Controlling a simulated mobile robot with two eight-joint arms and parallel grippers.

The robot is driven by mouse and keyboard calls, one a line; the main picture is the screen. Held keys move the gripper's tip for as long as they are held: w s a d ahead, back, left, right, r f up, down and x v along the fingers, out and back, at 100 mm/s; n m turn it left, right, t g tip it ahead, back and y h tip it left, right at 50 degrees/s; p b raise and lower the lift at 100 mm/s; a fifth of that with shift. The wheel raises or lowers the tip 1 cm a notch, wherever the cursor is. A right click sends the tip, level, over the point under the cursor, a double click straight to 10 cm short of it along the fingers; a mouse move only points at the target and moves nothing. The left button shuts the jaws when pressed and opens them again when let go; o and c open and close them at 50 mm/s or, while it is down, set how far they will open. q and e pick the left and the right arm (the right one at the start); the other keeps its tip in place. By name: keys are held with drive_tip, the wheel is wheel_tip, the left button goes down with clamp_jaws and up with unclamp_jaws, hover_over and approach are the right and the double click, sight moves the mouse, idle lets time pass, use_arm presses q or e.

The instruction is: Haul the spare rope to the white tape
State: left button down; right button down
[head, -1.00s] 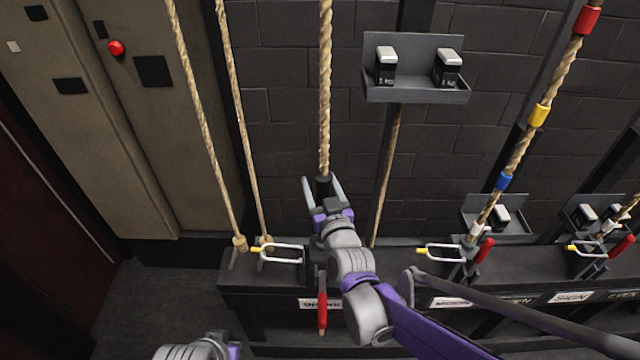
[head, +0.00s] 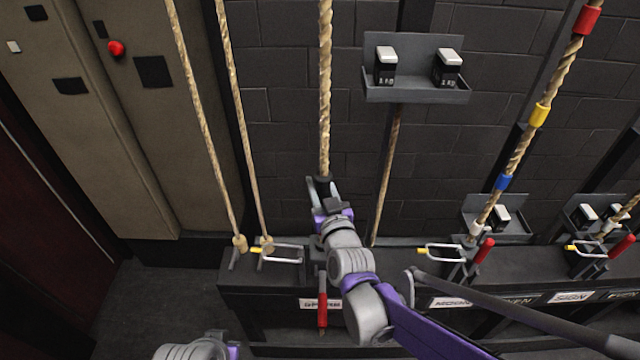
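A thick tan rope (head: 325,90) hangs at the middle, above a partly covered label (head: 320,304) too blurred to read surely; a dark sleeve is at its low end. My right gripper (head: 322,184) is on this rope at the dark sleeve, its fingers drawn in around it. No white tape shows on this rope. The rope at right (head: 522,145) carries red, yellow and blue bands, with a white band (head: 475,229) low down near the rail. Of my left arm only a grey and purple part shows at the bottom edge; its gripper is out of view.
A rail (head: 255,290) runs below the ropes with red-handled levers (head: 322,311) and yellow-tipped wire loops (head: 440,251). Two thinner ropes (head: 205,130) hang at left. A shelf with weights (head: 415,96) is on the brick wall. A red button (head: 116,48) is at upper left.

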sight(320, 116)
drive_tip(key=shift+r, duration=0.15)
idle(0.7)
